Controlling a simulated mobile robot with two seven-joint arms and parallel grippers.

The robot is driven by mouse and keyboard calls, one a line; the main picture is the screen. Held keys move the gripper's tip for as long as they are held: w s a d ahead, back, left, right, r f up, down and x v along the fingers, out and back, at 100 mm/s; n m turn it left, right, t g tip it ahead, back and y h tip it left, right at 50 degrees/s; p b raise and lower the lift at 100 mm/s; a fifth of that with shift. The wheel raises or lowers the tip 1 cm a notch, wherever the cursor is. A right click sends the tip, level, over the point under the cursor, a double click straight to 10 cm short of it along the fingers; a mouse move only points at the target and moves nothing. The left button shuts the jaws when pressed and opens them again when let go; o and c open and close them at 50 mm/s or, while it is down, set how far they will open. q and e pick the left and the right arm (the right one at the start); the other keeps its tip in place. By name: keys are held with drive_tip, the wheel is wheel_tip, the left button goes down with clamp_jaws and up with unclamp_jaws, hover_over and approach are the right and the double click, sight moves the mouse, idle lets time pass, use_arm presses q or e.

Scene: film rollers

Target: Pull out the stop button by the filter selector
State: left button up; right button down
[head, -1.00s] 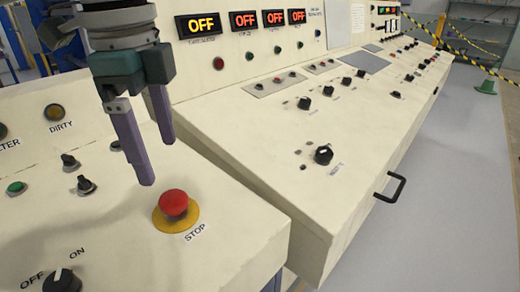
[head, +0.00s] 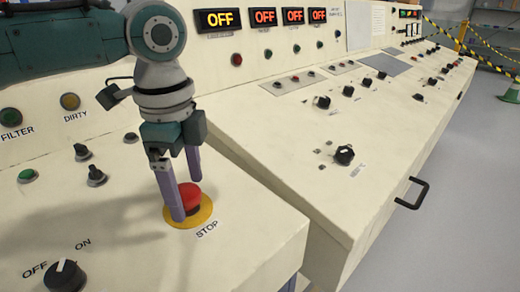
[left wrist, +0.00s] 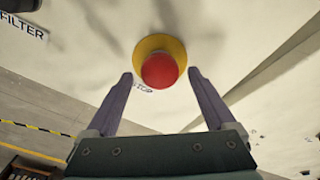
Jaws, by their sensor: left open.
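The red stop button (head: 190,196) sits on a yellow round base (head: 205,213) on the slanted panel, with the STOP label beside it. In the left wrist view the red button (left wrist: 159,70) is between and just beyond the fingertips. My left gripper (head: 187,198) is open, with purple fingers on either side of the button; a gap to the button shows on both sides in the wrist view. One finger hides part of the button in the head view. The black OFF/ON selector (head: 64,276) stands at the lower left. My right gripper is not in view.
Small black switches (head: 96,176) and a green button (head: 27,175) lie left of the stop button. The FILTER lamp (head: 10,117) and DIRTY lamp (head: 70,101) are behind. A longer console with knobs (head: 344,154) and a black handle (head: 412,193) stands to the right.

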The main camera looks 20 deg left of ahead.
use_arm(q)
clamp_jaws()
idle(0.7)
